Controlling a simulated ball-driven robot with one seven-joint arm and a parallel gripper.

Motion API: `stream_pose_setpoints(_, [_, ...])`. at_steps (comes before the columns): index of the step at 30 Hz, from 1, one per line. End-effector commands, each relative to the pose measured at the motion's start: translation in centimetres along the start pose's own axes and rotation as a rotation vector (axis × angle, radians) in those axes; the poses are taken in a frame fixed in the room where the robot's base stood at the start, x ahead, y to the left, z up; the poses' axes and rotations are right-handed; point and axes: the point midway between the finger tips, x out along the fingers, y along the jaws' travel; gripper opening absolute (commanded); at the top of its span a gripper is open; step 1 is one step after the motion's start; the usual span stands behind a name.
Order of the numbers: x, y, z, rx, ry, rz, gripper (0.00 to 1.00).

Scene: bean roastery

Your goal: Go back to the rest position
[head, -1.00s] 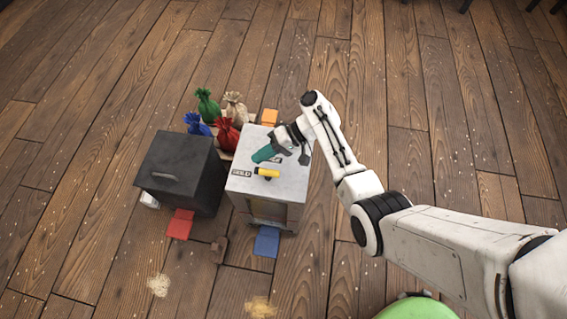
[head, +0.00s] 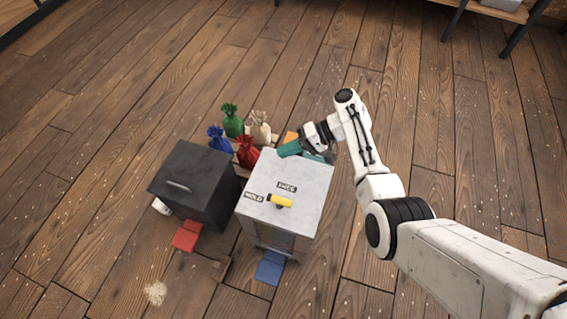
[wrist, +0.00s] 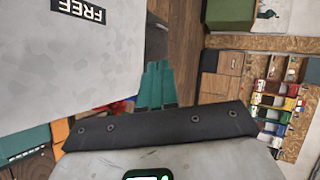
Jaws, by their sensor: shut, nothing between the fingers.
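My gripper (head: 289,149) has teal fingers that point left, near the back edge of the light grey cabinet's top (head: 308,182). It is shut and empty. In the wrist view the closed fingers (wrist: 157,85) show beside the cabinet top's edge (wrist: 60,75), apart from the handle. On that top is a yellow handle (head: 283,202), between a HOLD label (head: 254,197) and a FREE label (head: 287,187). The FREE label also shows upside down in the wrist view (wrist: 82,10). My arm reaches in from the lower right.
A dark grey box (head: 203,168) stands left of the cabinet. Green (head: 232,120), blue (head: 216,138), red (head: 247,152) and beige (head: 260,128) sacks sit behind. Red (head: 187,235) and blue (head: 270,266) flat pieces lie in front. Open wooden floor lies behind and left.

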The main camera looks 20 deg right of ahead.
Motion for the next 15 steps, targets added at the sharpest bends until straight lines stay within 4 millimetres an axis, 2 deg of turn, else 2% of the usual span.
stream_pose_setpoints(1, [-0.6,-0.1,-0.8,-0.002,0.002,0.000,0.00])
stream_pose_setpoints(6, [-1.9,-0.5,-2.5,0.000,0.001,-0.001,0.00])
stream_pose_setpoints(15, [-2.6,-0.8,-3.2,0.000,-0.001,-0.001,0.00])
